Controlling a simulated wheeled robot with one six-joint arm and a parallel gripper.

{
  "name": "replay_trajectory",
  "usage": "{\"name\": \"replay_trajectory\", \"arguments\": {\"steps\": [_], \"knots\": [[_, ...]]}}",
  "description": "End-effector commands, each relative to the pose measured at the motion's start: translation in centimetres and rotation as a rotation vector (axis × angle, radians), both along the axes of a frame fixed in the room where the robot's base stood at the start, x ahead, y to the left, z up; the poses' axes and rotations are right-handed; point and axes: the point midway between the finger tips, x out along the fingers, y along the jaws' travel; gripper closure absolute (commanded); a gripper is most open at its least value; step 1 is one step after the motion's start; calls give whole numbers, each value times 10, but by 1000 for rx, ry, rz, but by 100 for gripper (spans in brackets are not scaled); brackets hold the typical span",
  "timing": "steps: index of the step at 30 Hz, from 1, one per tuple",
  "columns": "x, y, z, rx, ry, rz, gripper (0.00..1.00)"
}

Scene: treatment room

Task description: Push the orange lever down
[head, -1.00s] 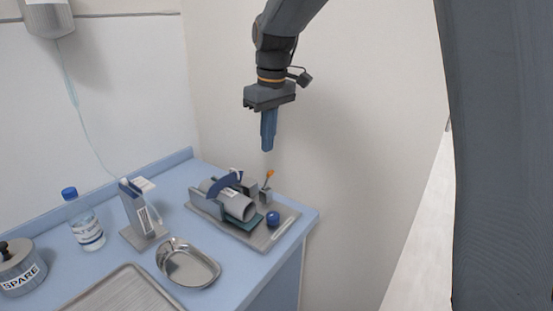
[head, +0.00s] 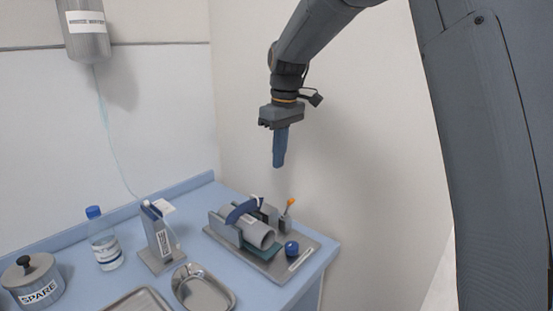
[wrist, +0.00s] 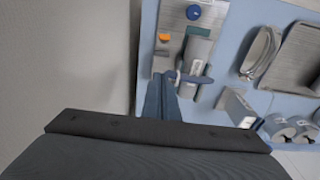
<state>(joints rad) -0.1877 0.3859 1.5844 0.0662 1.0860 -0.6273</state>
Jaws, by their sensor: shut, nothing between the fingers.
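The orange lever (head: 290,203) stands up from a small grey block at the back right of a metal base plate (head: 279,268). In the wrist view its orange end (wrist: 164,38) shows beyond my fingertips. My gripper (head: 279,163) is shut and empty, its blue fingers pointing down. It hangs above the device, a little left of the lever in the head view, with clear air between them. In the wrist view the closed fingers (wrist: 164,82) point toward the device. The lever's foot is partly hidden in the head view.
A grey cylinder (head: 262,235) with a blue curved band and a blue knob (head: 291,248) sit on the plate beside the lever. A labelled stand (head: 160,240), bottle (head: 103,242), kidney dish (head: 203,293) and SPARE pot (head: 32,281) are further left. The wall is close behind.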

Motion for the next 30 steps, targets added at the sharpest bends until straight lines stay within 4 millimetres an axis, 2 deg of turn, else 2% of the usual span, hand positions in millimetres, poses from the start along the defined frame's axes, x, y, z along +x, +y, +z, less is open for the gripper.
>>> {"name": "replay_trajectory", "arguments": {"steps": [11, 18, 30], "knots": [[3, 7, -73, -1, 5, 2, 100], [-17, -14, -82, 1, 1, 1, 100], [-22, -19, -87, 0, 0, 3, 100]]}}
